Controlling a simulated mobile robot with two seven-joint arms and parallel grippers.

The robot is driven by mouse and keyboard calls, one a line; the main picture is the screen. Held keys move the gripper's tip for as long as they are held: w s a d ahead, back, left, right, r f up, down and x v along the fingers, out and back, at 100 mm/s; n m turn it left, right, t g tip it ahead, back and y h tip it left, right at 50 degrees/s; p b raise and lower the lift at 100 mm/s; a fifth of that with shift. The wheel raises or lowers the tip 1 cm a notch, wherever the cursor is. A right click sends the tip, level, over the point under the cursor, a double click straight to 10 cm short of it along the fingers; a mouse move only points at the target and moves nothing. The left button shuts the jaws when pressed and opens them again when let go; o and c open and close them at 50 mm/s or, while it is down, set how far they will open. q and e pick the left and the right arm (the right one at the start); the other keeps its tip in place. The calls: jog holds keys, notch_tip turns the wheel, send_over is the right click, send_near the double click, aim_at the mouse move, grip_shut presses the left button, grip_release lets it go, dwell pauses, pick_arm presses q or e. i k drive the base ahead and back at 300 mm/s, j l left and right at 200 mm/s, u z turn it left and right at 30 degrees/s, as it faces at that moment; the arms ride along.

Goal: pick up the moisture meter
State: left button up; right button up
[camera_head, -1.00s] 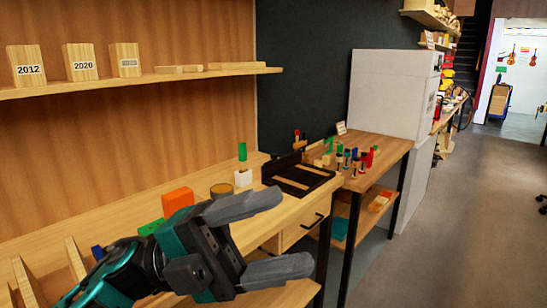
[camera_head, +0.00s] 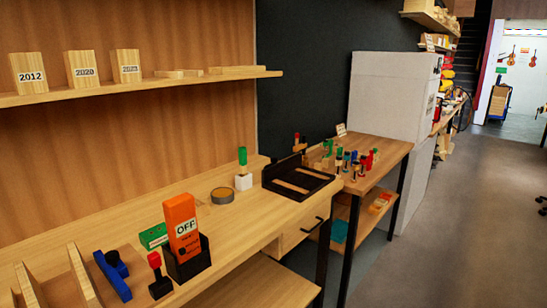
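The moisture meter appears to be the orange device (camera_head: 182,222) marked "OFF". It stands upright, slightly tilted, in a black holder (camera_head: 187,262) on the workbench. Its lower end is hidden inside the holder. Neither of my grippers shows in the head view now.
Beside the holder are a green block (camera_head: 154,236), a blue tool (camera_head: 113,274) and a red-topped black piece (camera_head: 158,277). A round tin (camera_head: 222,195), a green-handled tool in a white block (camera_head: 243,170) and a black tray (camera_head: 297,178) stand farther back. The bench front is clear.

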aim_at(179, 211)
jog(key=u, duration=0.6)
jog(key=i+l+u, duration=0.1)
jog(key=l+u, duration=1)
jog(key=l, duration=0.65)
jog(key=k, duration=0.05)
